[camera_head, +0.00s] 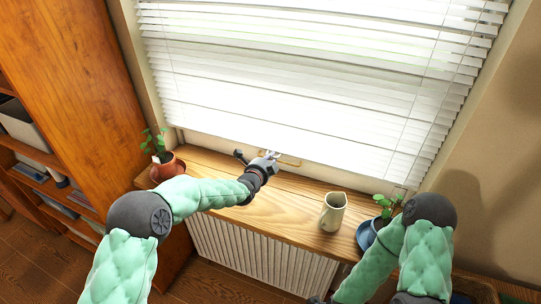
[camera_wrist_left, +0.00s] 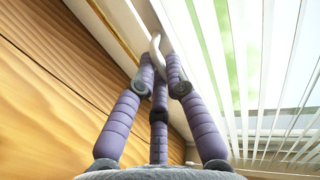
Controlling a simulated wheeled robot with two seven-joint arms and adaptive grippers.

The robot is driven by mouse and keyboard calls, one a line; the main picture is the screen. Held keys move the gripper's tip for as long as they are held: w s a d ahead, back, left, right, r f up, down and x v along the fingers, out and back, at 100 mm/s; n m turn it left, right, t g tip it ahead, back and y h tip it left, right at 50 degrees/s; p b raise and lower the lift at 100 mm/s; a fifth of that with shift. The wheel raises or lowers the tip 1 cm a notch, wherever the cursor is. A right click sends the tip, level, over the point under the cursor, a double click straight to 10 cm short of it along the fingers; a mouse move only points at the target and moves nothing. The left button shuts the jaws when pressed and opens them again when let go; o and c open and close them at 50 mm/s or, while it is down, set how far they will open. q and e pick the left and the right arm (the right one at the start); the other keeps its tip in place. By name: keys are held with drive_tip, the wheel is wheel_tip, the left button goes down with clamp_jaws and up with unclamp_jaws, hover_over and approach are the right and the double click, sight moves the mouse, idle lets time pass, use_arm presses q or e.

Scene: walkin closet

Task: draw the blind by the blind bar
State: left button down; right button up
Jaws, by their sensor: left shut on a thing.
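The white slatted blind (camera_head: 310,75) hangs across the window, its lower edge close above the wooden sill. The blind bar runs along that lower edge; in the left wrist view a pale, hook-shaped piece (camera_wrist_left: 155,48) shows at the fingertips, beside the slats (camera_wrist_left: 255,70). My left gripper (camera_head: 270,159) is at the blind's lower edge, left of its middle, and is shut on the blind bar; its fingers (camera_wrist_left: 159,72) close around the pale piece, partly hiding it. My right arm bends down at the right, with a dark bit of its gripper (camera_head: 318,300) at the bottom edge, jaws unclear.
A potted plant (camera_head: 165,165) stands at the sill's left end. A cream pitcher (camera_head: 333,211) and a plant in a blue pot (camera_head: 369,235) stand on the right part. A white radiator (camera_head: 250,250) is below, a wooden shelf unit (camera_head: 70,80) at left. Mid-sill is clear.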

use_arm(q)
wheel_tip(320, 180, down, 10)
drive_tip(key=b, duration=0.5)
drive_tip(key=shift+r, duration=0.15)
drive_tip(key=c, duration=1.3)
unclamp_jaws()
drive_tip(key=shift+r, duration=0.1)
drive_tip(key=shift+v, duration=6)
